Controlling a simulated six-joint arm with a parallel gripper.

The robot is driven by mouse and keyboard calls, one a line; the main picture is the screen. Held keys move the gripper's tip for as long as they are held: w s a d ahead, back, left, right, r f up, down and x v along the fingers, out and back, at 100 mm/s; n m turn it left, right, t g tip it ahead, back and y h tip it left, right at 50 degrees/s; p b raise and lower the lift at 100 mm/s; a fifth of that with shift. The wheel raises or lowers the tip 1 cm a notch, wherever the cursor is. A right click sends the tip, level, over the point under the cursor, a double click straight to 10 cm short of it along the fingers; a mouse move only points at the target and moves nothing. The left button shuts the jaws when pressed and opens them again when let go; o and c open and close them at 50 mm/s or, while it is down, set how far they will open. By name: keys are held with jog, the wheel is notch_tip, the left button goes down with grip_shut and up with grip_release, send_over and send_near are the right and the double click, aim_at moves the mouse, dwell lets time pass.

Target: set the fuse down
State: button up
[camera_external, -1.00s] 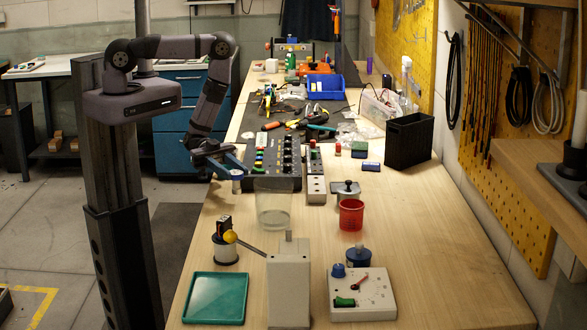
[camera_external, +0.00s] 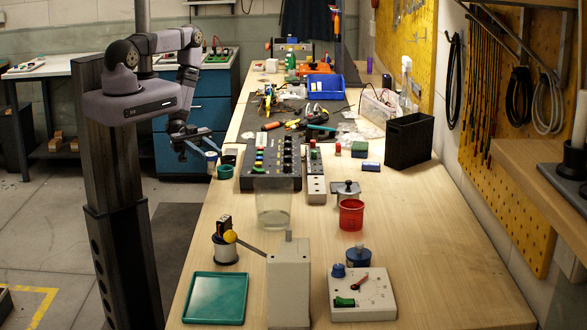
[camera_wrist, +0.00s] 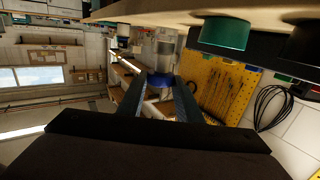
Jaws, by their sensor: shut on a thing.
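My gripper (camera_external: 206,149) is shut on a small pale cylinder with a blue end, which I take to be the fuse (camera_external: 211,162).
A clear beaker (camera_external: 273,215), red cup (camera_external: 351,215) and green tray (camera_external: 215,298) stand nearer. Bare wood lies right of the red cup.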

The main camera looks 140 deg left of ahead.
jog(key=shift+v, duration=1.2)
jog(key=shift+s, duration=0.1)
